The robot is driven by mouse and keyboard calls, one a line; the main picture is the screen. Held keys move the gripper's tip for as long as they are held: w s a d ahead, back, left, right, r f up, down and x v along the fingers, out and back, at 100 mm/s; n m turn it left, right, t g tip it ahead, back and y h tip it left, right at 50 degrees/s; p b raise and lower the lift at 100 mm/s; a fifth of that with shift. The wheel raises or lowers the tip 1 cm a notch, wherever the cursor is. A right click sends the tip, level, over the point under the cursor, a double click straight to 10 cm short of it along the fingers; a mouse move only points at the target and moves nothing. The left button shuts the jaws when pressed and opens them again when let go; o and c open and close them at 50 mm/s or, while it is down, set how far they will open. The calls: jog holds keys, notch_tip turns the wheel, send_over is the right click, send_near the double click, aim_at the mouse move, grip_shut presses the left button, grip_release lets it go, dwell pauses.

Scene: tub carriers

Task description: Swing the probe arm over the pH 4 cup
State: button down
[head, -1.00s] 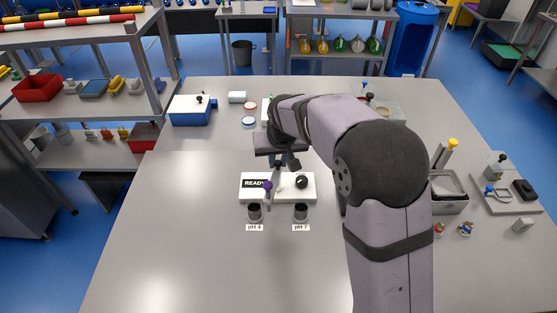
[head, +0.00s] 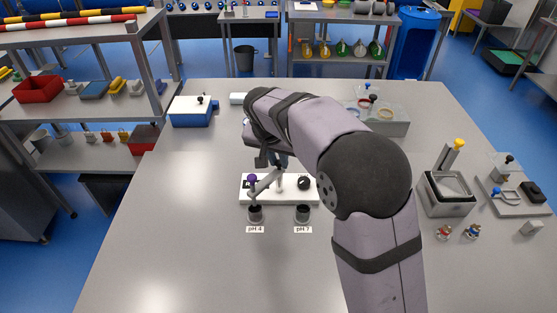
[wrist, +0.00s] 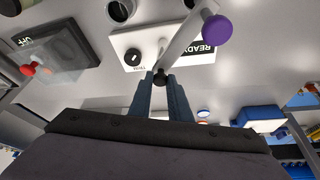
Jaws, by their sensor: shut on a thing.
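The white meter base (head: 290,198) has a black knob (head: 304,183) and a partly covered READY display (wrist: 201,48). Its grey probe arm (head: 266,181) points toward the front left, with a purple knob (head: 252,178) at its outer end. The probe hangs there in line with the pH 4 cup (head: 255,215); whether its tip is above or inside the rim I cannot tell. The pH 7 cup (head: 303,214) stands to the right. My gripper (wrist: 161,82) is shut on the black inner end of the probe arm, behind the base.
A blue-and-white box (head: 192,111) stands at the back left. A clear-lidded case (head: 385,120) is at the back right, and a metal bath (head: 448,192) is at the right. The table's front left is clear.

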jog(key=shift+r, duration=0.1)
jog(key=c, duration=1.7)
grip_release()
jog(key=shift+o, duration=0.2)
jog(key=d+b+v, duration=0.1)
jog(key=b+v, duration=0.1)
jog(key=v, duration=0.5)
jog(key=shift+a, duration=0.55)
jog(key=shift+s+r, duration=0.1)
jog(key=s+d+f+n+g, duration=0.1)
jog(key=s+d+f, duration=0.4)
jog(key=s, duration=0.3)
jog(key=s+d+f+n+g+y, duration=0.1)
jog(key=s+d+f, duration=0.4)
jog(key=s, duration=0.4)
jog(key=s+d+f+n+g, duration=0.1)
jog(key=s+d+f+g, duration=0.1)
jog(key=s+d+f, duration=0.4)
jog(key=shift+s+f+n, duration=0.15)
jog(key=shift+s+f, duration=0.1)
jog(key=shift+s, duration=0.55)
jog(key=shift+s+f+n, duration=0.15)
jog(key=shift+s+f, duration=0.15)
jog(key=shift+s, duration=0.5)
